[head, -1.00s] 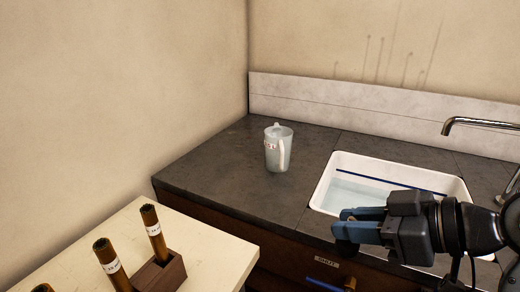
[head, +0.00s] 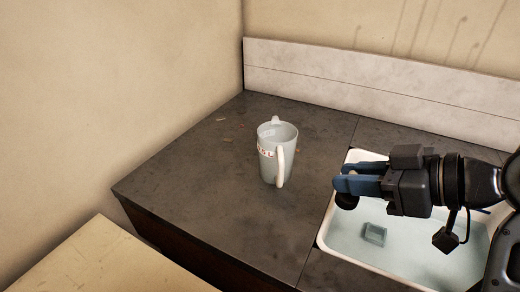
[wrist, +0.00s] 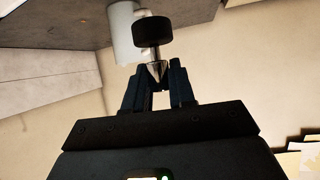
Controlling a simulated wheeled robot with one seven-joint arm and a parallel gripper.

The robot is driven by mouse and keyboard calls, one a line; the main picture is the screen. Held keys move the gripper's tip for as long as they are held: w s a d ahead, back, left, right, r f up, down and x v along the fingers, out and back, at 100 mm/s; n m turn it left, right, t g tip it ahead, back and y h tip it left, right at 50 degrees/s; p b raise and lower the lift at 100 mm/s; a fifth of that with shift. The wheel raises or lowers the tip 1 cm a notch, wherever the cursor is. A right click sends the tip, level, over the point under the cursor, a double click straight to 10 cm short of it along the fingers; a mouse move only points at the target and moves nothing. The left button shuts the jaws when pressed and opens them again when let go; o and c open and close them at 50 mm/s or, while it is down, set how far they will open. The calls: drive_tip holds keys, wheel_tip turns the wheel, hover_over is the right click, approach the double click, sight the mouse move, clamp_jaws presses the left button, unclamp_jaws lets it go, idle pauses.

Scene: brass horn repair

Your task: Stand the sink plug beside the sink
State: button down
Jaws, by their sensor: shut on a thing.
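The sink plug (wrist: 154,34) is a dark round disc with a metal tapered stem. My gripper (wrist: 152,82) is shut on the stem in the wrist view, with the disc sticking out past the fingertips. In the head view my gripper (head: 345,184) is over the left rim of the sink, and the dark plug (head: 346,201) shows just under the blue fingers. The white sink (head: 328,222) holds water, with a small square grey thing (head: 374,234) at its bottom. My arm hides part of the sink.
A pale jug (head: 268,158) with a handle and a red-marked label stands on the dark counter (head: 200,190), left of my gripper. A few small bits lie behind it. A cream table (head: 95,262) is at lower left.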

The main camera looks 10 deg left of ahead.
drive_tip(key=a+f, duration=0.2)
drive_tip(key=a, duration=0.1)
drive_tip(key=w+a+f, duration=0.1)
drive_tip(key=a+f, duration=0.1)
drive_tip(key=a, duration=0.2)
drive_tip(key=a+f+p, duration=0.1)
drive_tip(key=a+f, duration=0.2)
drive_tip(key=a, duration=0.1)
drive_tip(key=shift+w+a, duration=0.2)
drive_tip(key=shift+w, duration=0.15)
drive_tip(key=shift+f+p, duration=0.35)
drive_tip(key=shift+f, duration=1.6)
drive_tip(key=shift+f, duration=0.1)
drive_tip(key=c, duration=0.9)
unclamp_jaws()
drive_tip(key=b+v, duration=0.1)
drive_tip(key=v, duration=1.1)
